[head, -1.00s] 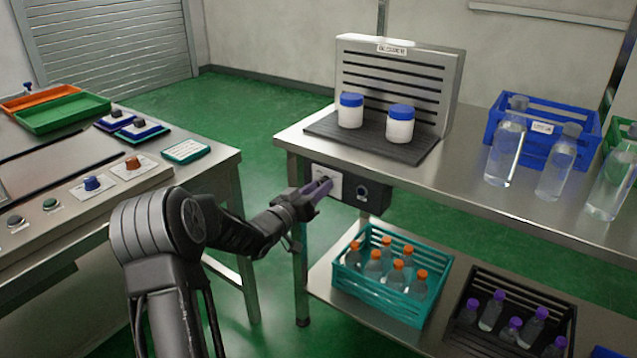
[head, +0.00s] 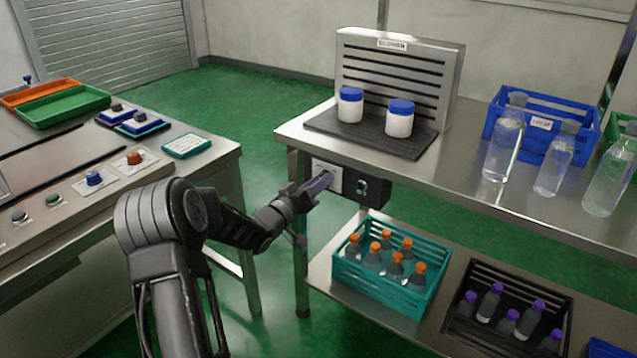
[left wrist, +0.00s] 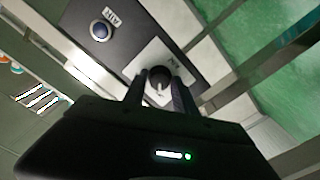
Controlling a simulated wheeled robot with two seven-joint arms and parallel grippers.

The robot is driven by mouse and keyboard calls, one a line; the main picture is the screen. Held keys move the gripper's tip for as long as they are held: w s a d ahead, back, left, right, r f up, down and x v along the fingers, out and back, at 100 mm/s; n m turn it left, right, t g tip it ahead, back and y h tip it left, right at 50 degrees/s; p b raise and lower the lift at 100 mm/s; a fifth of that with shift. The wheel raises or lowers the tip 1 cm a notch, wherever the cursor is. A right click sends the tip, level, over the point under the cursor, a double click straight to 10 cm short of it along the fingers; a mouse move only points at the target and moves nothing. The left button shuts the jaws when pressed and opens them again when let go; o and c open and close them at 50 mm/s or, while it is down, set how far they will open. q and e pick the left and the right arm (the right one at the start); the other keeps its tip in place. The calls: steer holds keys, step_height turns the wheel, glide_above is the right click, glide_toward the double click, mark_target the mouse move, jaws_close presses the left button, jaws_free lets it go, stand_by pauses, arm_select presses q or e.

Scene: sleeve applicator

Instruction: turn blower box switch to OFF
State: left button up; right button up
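The blower box (head: 376,203) hangs under the front edge of the steel table. In the left wrist view its black rotary switch (left wrist: 159,77) sits on a white plate (left wrist: 181,66), with a pale pointer mark on the knob. My left gripper (head: 322,183) is at the box's left part and hides the switch in the head view. In the left wrist view, my left gripper (left wrist: 159,84) has its fingers apart, one on each side of the knob. I cannot tell whether they touch it. The plate's lettering is too small to read. My right gripper is out of view.
The tabletop (head: 455,180) overhangs the box. Below, a teal crate (head: 385,287) of orange-capped bottles stands on the lower shelf. A control console (head: 120,180) is at the left.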

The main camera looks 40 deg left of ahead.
arm_select(q)
steer(key=o, duration=0.3)
steer(key=s, duration=0.7)
steer(key=shift+s, duration=0.4)
stand_by(0.4)
